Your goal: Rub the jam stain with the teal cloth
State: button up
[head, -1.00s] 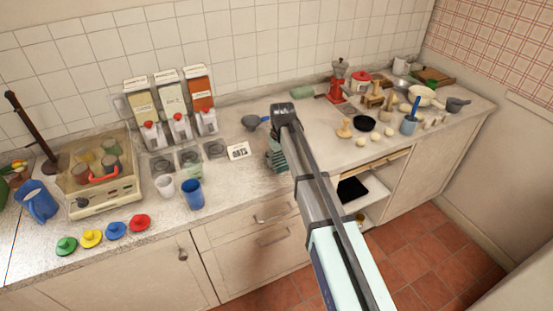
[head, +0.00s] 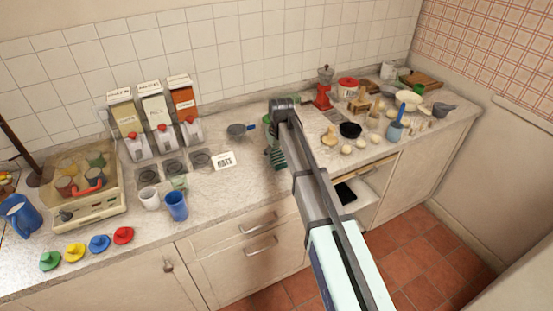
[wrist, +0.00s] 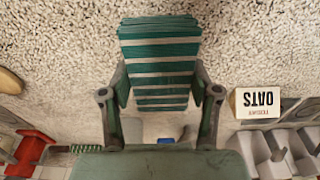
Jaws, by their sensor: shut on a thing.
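My gripper (wrist: 160,98) is shut on the teal cloth (wrist: 160,62), a folded pad with teal and pale stripes, held between both fingers in the wrist view. In the head view the cloth (head: 279,160) shows partly beside the end of my arm, over the middle of the counter. Speckled worktop lies beyond the cloth in the wrist view; I cannot tell whether the cloth touches it. I cannot make out a jam stain in either view; my arm and the cloth hide part of the counter.
A blue cup (head: 176,206) and a white cup (head: 150,198) stand farther left. A black bowl (head: 350,130) and pale round items are to the right. Counter front-left of the gripper is clear.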

jog(key=shift+r+p, duration=0.9)
jog(key=shift+r, duration=1.25)
